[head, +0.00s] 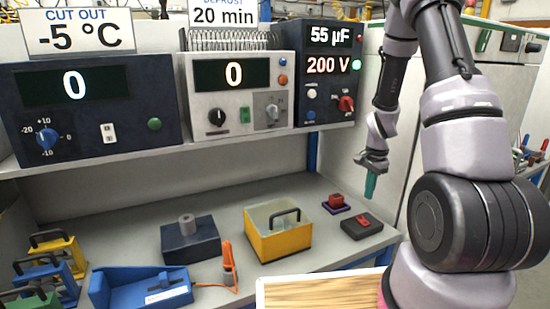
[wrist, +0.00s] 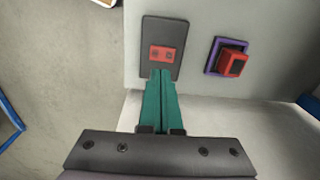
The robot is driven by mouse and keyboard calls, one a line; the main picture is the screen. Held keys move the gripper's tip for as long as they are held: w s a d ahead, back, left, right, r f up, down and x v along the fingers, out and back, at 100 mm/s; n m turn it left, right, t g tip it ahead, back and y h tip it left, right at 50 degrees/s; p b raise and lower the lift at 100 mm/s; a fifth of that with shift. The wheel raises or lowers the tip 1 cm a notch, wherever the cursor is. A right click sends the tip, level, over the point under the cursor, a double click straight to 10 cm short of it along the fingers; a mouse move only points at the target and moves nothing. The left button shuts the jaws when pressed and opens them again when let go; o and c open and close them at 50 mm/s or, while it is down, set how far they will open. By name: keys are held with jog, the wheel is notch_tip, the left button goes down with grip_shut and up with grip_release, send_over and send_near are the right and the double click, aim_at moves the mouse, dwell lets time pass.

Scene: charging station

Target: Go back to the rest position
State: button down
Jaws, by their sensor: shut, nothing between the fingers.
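My gripper (head: 371,184) hangs at the right end of the bench in the head view, with its green fingers pointing down. The fingers also show in the wrist view (wrist: 161,75), pressed together with nothing between them. Below the fingertips is a black box with a red connector (head: 362,226), which also shows in the wrist view (wrist: 162,28). In the wrist view the fingertips overlap the near end of this box. In the head view they look raised above it. I cannot tell the exact gap.
A red block on a purple base (head: 336,203) sits beside the black box. A yellow box with a handle (head: 277,238), a dark block (head: 190,242) and an orange-tipped probe (head: 229,262) stand further left. Instruments line the shelf (head: 200,146) above. A wooden board (head: 320,291) is at the front.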

jog(key=s+a+r+n+t, duration=0.2)
jog(key=a+r, duration=0.1)
jog(key=r, duration=0.9)
jog(key=s+a+r+n+t, duration=0.1)
jog(key=s+a+r+n, duration=0.2)
jog(key=r, duration=0.8)
jog(key=s+a+r+n+t+y, duration=0.1)
jog(key=s+a+r+n+t, duration=0.1)
jog(key=s+r, duration=0.4)
jog(key=s+a+r+n+t+y, duration=0.1)
jog(key=s+a+r+n, duration=0.1)
jog(key=s+a+r, duration=0.2)
jog(key=s+r, duration=0.3)
jog(key=s, duration=0.2)
jog(key=shift+a+t, duration=0.4)
